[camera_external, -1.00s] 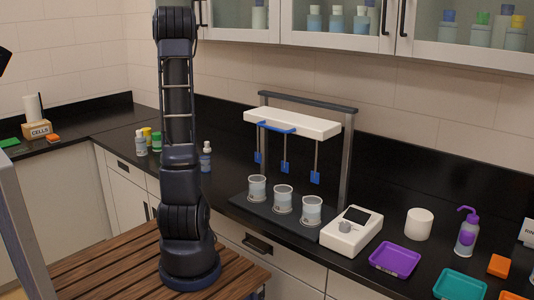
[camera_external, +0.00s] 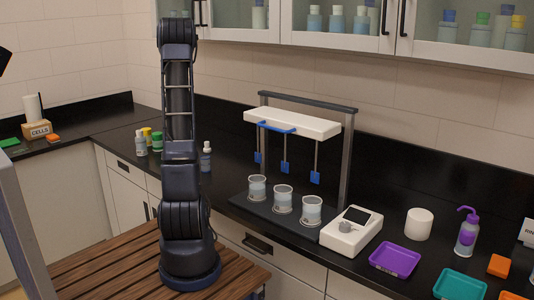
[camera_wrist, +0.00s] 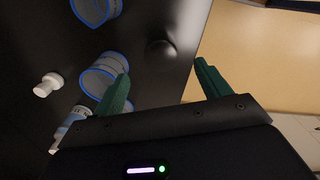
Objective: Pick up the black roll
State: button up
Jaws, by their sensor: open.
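My gripper (camera_wrist: 162,68) shows in the wrist view with its two green fingers spread apart and nothing between them. A dark rounded object (camera_wrist: 161,48) lies on the black counter just beyond the gap between the fingertips. It may be the black roll, but its dark colour blends into the counter and its shape is hard to make out. In the external view I cannot pick out a black roll, and my gripper does not show there.
In the wrist view, clear blue-rimmed containers (camera_wrist: 103,72) stand left of the fingers, one close to the left finger. A white-capped item (camera_wrist: 48,85) is farther left. The counter edge runs right of the dark object. The external view shows a stirrer stand (camera_external: 292,123) and purple tray (camera_external: 395,259).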

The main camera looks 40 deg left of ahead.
notch_tip(320, 180, down, 11)
jog(key=shift+s+a+r, duration=0.1)
jog(key=c, duration=1.1)
